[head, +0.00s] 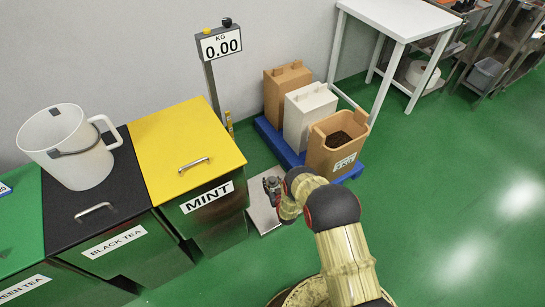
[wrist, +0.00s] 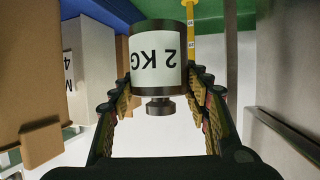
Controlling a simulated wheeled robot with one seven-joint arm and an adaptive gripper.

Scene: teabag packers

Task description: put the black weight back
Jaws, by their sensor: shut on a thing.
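The black weight (wrist: 158,27) is a dark cylinder with a knob and a white "2 KG" label, which appears upside down in the wrist view. My gripper (wrist: 160,88) is shut on it, with one finger on each side. In the head view my gripper (head: 271,187) is over the scale's low metal plate (head: 262,215), beside the mint bin. The weight cannot be made out clearly there, and the height above the plate cannot be told. The scale display (head: 221,43) reads 0.00 KG.
The yellow-lidded mint bin (head: 187,145) is left of my gripper. A black tea bin (head: 75,212) carries a white pitcher (head: 80,160). A blue pallet (head: 349,174) behind holds a tan box (head: 283,88), a white box (head: 305,118) and an open brown container (head: 330,157). Green floor is clear at right.

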